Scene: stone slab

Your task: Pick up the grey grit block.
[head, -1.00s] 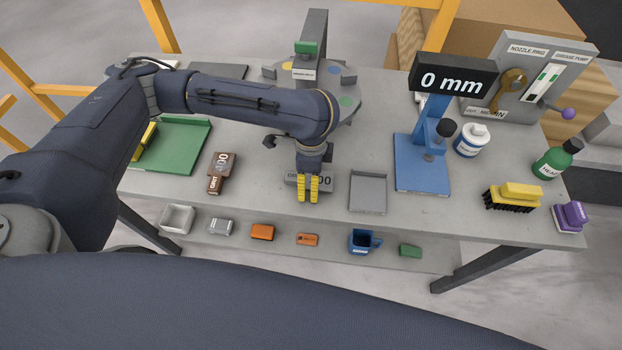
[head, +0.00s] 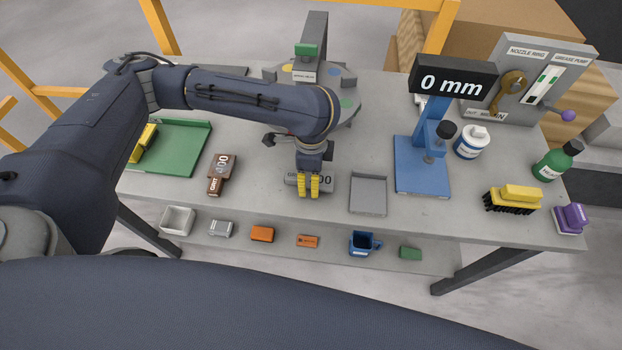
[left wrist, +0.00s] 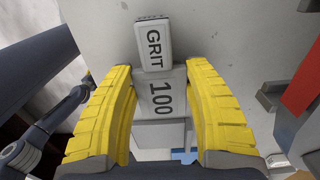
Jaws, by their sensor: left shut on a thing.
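The grey grit block (head: 327,183) lies near the front edge of the stone slab, in the middle of the head view. My left gripper (head: 308,187) reaches down over it, and its yellow fingers cover the middle of the label. The left gripper is shut on the block. I cannot see clear space under the block. My right gripper is in neither view.
A brown grit block (head: 221,174) lies left of the gripper and a grey tray (head: 368,195) right of it. A blue gauge stand (head: 420,165) stands further right. A round turntable (head: 345,85) is behind. A lower shelf (head: 290,255) holds several small items.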

